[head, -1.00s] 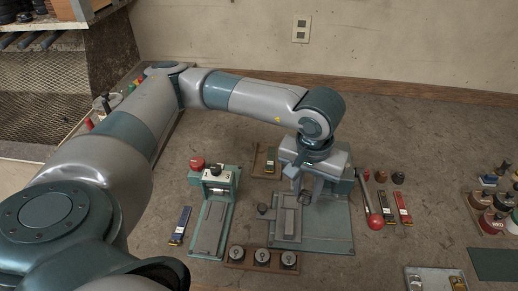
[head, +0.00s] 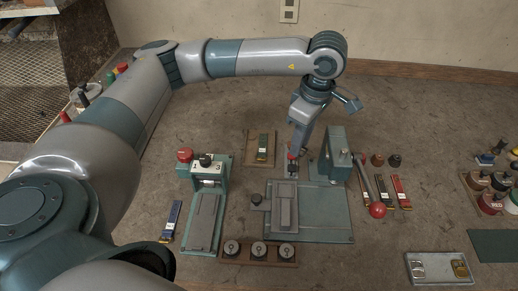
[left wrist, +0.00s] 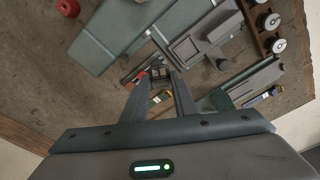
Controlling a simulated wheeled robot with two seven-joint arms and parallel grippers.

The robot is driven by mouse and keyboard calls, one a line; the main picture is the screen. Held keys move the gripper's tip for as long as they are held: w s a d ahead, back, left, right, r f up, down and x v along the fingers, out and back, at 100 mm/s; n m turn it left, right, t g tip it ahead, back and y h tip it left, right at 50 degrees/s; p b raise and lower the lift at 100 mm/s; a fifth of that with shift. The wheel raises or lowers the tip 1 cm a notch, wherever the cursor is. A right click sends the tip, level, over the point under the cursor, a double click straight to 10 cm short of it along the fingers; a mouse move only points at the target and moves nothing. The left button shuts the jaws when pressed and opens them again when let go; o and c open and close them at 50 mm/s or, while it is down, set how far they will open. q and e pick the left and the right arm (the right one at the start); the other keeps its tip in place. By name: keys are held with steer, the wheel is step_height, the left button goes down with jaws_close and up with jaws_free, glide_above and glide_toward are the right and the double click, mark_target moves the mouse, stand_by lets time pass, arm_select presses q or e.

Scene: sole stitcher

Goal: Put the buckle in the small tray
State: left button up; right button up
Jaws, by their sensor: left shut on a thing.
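My left gripper (head: 296,150) points down at mid-picture in the head view, left of the green press on the base plate. In the left wrist view the gripper (left wrist: 158,82) is shut on a small dark frame-like thing (left wrist: 160,73), which looks like the buckle. The fingers hide part of it. A shallow metal tray (head: 437,281) at the lower right of the head view holds a silver buckle-like piece (head: 418,267) and a brass one (head: 460,268). The gripper is well away from this tray. My right gripper is not in view.
The green press (head: 336,155) stands just right of the gripper. A lever with a red knob (head: 377,210) is further right. A wooden tray (head: 250,150) lies left of the gripper. A green clamp machine (head: 205,215) and a spool rack (head: 228,262) are nearer.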

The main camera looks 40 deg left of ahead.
arm_select(q)
steer(key=w+a+r+n+h+b, duration=0.1)
steer(key=w+n, duration=0.3)
steer(key=n, duration=0.8)
steer(key=w+a+n+g+h+b, duration=0.1)
steer(key=w+n, duration=0.3)
steer(key=n, duration=0.8)
steer(key=shift+a+r+n+b, duration=0.3)
steer(key=shift+a+r+b, duration=0.1)
steer(key=shift+a+b, duration=0.2)
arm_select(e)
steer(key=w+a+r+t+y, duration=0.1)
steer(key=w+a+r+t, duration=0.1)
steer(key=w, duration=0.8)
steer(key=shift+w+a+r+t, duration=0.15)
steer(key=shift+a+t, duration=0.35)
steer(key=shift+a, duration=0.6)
